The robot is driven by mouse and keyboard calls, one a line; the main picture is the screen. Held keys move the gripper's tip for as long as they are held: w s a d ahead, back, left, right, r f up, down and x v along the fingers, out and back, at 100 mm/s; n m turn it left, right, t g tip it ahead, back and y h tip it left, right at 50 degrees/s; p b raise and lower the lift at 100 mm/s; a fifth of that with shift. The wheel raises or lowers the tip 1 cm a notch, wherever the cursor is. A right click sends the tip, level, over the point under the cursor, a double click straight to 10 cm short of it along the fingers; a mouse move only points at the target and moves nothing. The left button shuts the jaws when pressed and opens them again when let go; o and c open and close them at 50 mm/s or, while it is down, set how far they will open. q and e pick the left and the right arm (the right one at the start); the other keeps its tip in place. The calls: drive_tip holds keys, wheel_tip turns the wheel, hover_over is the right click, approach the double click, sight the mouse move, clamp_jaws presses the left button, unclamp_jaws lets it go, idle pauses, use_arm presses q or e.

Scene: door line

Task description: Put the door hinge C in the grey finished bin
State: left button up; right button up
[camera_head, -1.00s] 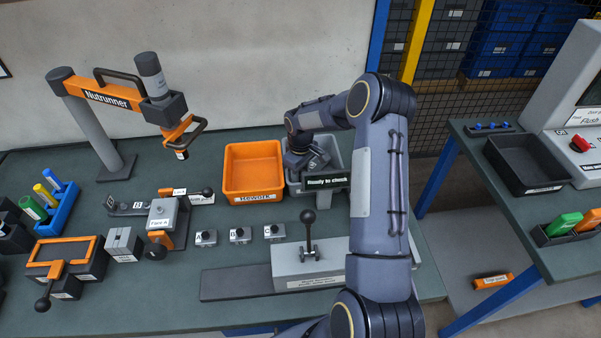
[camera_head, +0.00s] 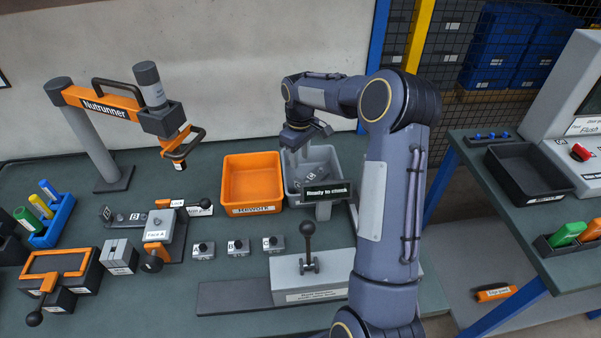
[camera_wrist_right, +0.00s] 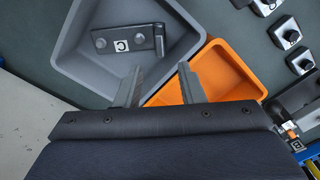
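The door hinge C (camera_wrist_right: 128,39), a dark plate with a white C label, lies inside the grey bin (camera_wrist_right: 75,64). In the head view the hinge (camera_head: 314,181) shows on the floor of the grey bin (camera_head: 333,154), behind a "Ready to check" sign. My right gripper (camera_wrist_right: 160,82) is open and empty, with its fingers apart from the hinge. In the head view my right gripper (camera_head: 299,148) hangs above the back left part of the grey bin. My left gripper is not in view.
The orange rework bin (camera_head: 252,209) stands directly left of the grey bin. The "Ready to check" sign (camera_head: 327,193) stands at its front. A lever fixture (camera_head: 308,276) is in front, the nutrunner (camera_head: 110,102) at the left. Other dark labelled parts lie mid-left.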

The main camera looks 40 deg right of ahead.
drive_tip(key=s+a+r+m+t+y, duration=0.1)
drive_tip(key=s+a+r+m+t, duration=0.15)
drive_tip(key=s+a+r, duration=0.85)
drive_tip(key=s+a+t+y, duration=0.1)
drive_tip(key=s+a, duration=0.1)
drive_tip(key=s, duration=0.4)
drive_tip(key=s+a+f+m+t+y, duration=0.1)
drive_tip(key=s+a, duration=0.2)
drive_tip(key=s, duration=0.3)
drive_tip(key=s+a+m+t, duration=0.1)
drive_tip(key=s+a, duration=0.2)
drive_tip(key=s, duration=0.3)
drive_tip(key=shift+a+f+y, duration=0.15)
drive_tip(key=shift+a+y, duration=0.05)
drive_tip(key=shift+y, duration=0.2)
drive_tip(key=shift+s+m, duration=0.1)
drive_tip(key=shift+m, duration=0.15)
